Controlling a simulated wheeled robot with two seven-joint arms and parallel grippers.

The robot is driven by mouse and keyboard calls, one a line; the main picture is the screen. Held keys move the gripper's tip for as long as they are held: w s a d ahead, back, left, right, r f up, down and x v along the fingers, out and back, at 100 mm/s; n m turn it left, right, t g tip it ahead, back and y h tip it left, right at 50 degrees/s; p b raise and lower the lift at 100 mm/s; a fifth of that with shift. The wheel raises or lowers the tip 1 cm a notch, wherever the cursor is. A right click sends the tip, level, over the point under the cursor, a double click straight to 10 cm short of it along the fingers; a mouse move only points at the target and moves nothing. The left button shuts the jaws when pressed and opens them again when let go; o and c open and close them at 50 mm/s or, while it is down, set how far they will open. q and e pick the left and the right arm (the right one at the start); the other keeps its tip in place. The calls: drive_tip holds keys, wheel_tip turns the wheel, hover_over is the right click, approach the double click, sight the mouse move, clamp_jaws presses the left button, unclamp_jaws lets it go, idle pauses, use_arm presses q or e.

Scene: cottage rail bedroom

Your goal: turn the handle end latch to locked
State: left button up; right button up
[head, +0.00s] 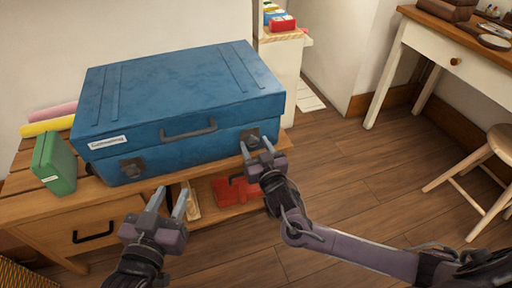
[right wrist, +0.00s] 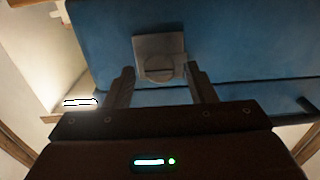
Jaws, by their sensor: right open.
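A blue case (head: 180,92) lies flat on a wooden cabinet, with a dark handle (head: 188,130) on its front. A left latch (head: 132,167) and a right latch (head: 250,138) sit on that front. In the right wrist view, the right latch (right wrist: 158,45) is a grey square plate with a round turn knob, its ridge about level in the picture. My right gripper (head: 258,149) is open in front of the right latch; its fingers (right wrist: 160,75) stand either side of the knob, with no clear contact. My left gripper (head: 168,200) is open and empty before the cabinet.
A green box (head: 54,163) stands left of the case, near pink (head: 50,112) and yellow (head: 46,126) rolls. A red item (head: 236,190) lies on the shelf below. A desk (head: 440,45) and stool (head: 490,155) stand at right. The floor between is clear.

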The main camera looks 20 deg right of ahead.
drive_tip(key=shift+c, duration=0.4)
